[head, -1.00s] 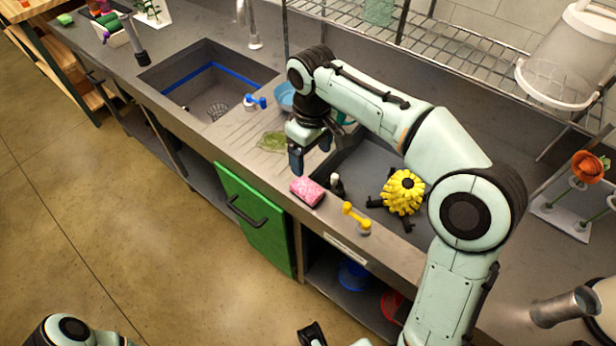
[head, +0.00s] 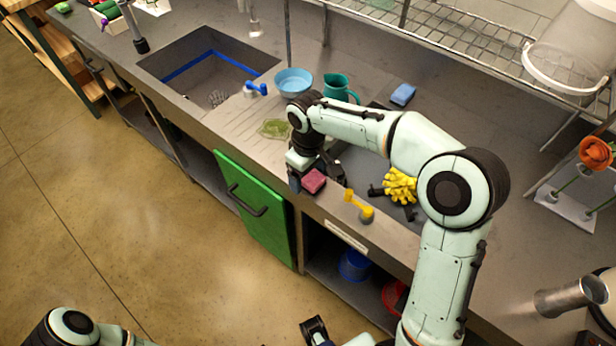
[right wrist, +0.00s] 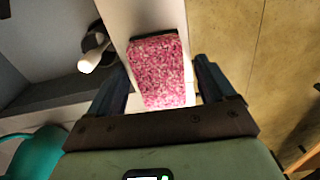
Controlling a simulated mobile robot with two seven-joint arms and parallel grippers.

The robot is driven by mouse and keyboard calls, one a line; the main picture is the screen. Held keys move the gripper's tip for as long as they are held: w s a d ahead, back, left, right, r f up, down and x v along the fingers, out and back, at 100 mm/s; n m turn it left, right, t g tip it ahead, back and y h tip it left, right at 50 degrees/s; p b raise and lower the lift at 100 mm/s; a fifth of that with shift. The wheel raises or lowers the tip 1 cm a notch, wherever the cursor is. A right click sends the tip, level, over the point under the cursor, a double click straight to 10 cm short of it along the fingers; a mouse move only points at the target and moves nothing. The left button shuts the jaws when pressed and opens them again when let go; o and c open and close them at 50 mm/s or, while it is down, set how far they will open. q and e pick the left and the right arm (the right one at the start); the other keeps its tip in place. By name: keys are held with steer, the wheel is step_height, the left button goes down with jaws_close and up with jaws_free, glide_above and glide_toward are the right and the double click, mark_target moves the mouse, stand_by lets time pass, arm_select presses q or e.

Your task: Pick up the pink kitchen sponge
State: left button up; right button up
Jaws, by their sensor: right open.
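The pink kitchen sponge (head: 313,181) lies on the front rim of the counter, left of the right-hand sink. In the right wrist view the speckled pink sponge (right wrist: 158,70) sits between the two dark fingers of my right gripper (right wrist: 160,84). The fingers are apart, with a gap visible on each side of the sponge. In the head view my right gripper (head: 314,178) is low over the sponge, and my wrist hides part of the area. A dark part at the bottom edge may be my left gripper; its jaws do not show clearly.
A yellow-handled tool (head: 360,207) stands right of the sponge on the rim. A yellow scrubber (head: 400,186) is in the sink. A white-tipped object (right wrist: 92,60) is close to the gripper. A teal pitcher (head: 340,88), blue bowl (head: 293,82) and blue sponge (head: 403,94) stand behind.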

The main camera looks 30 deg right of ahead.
steer(key=c, duration=1)
steer(key=shift+c, duration=0.2)
arm_select(q)
steer(key=r+p, duration=0.1)
steer(key=w+r+p, duration=0.1)
steer(key=r+p, duration=0.1)
steer(key=w+r+p, duration=0.1)
steer(key=shift+r, duration=0.4)
arm_select(e)
step_height(320, 180, up, 20)
steer(key=shift+o, duration=1.3)
steer(key=shift+c, duration=0.8)
